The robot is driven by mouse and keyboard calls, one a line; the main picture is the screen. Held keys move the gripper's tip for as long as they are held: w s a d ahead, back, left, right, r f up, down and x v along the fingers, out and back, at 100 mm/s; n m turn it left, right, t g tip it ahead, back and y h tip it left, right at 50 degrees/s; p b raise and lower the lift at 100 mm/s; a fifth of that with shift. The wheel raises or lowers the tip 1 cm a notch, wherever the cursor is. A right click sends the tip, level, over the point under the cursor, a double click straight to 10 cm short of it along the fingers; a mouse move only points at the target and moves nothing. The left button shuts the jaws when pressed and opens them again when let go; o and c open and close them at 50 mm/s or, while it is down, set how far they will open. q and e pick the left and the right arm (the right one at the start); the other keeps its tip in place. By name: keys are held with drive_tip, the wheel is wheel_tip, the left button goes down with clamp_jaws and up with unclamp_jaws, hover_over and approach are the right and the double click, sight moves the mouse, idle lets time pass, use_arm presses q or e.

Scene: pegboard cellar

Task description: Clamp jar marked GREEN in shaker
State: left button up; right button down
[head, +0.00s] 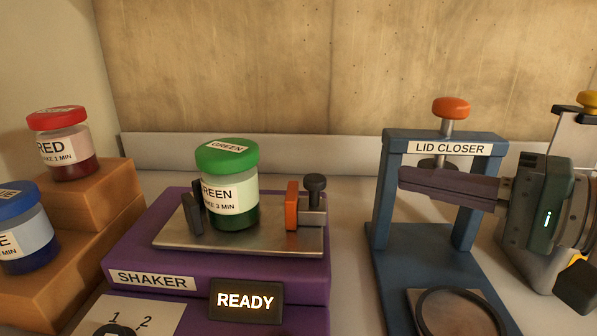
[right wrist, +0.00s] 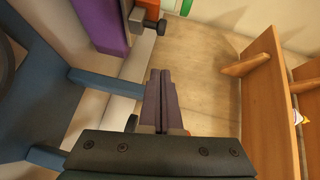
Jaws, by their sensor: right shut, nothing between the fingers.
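The jar marked GREEN (head: 231,205), with a green lid, stands upright on the metal plate (head: 275,240) of the purple shaker (head: 220,272). A dark jaw (head: 193,212) is close at its left. An orange clamp jaw (head: 292,206) with a dark knob (head: 315,183) is at its right, with a visible gap to the jar. My right gripper (head: 402,180) is shut and empty, well to the right of the clamp, in front of the lid closer's frame. Its fingers also show in the right wrist view (right wrist: 160,74). My left gripper is not in view.
The blue lid closer (head: 380,205) with its orange knob (head: 450,107) stands right of the shaker. The RED jar (head: 62,145) and a blue-lidded jar (head: 22,232) stand on wooden steps (head: 105,197) at left. A lit READY sign (head: 246,301) is at the shaker's front.

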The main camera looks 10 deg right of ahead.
sight(307, 199)
drive_tip(key=w+a+f+p, duration=0.1)
drive_tip(key=w+a, duration=0.2)
drive_tip(key=a, duration=0.3)
drive_tip(key=shift+w+a+p, duration=0.3)
drive_tip(key=shift+w+p, duration=0.05)
drive_tip(key=shift+w, duration=0.05)
drive_tip(key=shift+f, duration=0.1)
